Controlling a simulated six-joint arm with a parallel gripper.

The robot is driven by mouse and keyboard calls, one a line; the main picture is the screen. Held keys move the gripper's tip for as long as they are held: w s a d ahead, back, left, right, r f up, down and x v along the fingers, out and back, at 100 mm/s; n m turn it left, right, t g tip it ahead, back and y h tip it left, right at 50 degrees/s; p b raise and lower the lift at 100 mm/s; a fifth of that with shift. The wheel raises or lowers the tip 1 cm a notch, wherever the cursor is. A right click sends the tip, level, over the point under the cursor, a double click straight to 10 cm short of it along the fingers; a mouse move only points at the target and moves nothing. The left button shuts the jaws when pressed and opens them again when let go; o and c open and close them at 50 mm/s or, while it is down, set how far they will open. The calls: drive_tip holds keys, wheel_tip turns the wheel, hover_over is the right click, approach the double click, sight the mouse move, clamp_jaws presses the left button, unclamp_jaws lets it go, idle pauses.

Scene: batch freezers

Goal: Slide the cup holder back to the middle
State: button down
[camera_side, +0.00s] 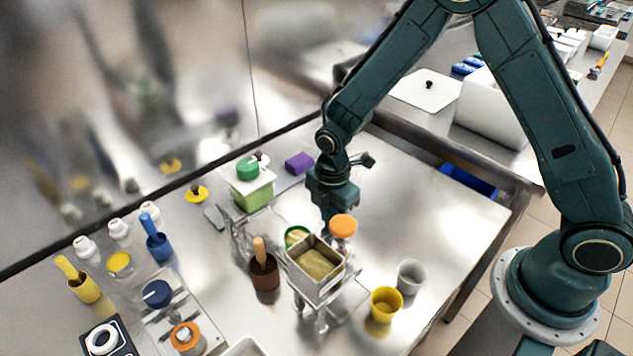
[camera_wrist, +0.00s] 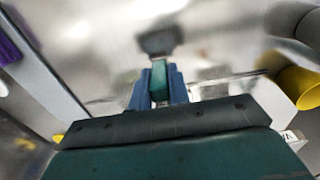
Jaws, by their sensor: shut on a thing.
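In the side view my gripper (camera_side: 328,218) points down at the table just behind a steel hopper of yellowish mix (camera_side: 318,264), close to an orange-lidded jar (camera_side: 343,228). In the wrist view its blue fingers (camera_wrist: 158,84) are closed around a small green piece (camera_wrist: 159,78), which seems to be part of the cup holder. A pale metal bar (camera_wrist: 228,86) runs right from beside the fingers. Most of the cup holder is hidden by the hopper and my gripper, so its exact position cannot be told.
A yellow cup (camera_side: 384,303) and a grey cup (camera_side: 411,275) stand right of the hopper. A brown cup with a wooden stick (camera_side: 263,275) stands left. A green-filled box (camera_side: 253,195) is at the back left. The table's right part is clear.

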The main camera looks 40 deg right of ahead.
drive_tip(key=c, duration=1.3)
unclamp_jaws()
wheel_tip(320, 180, up, 14)
drive_tip(key=shift+f, duration=0.1)
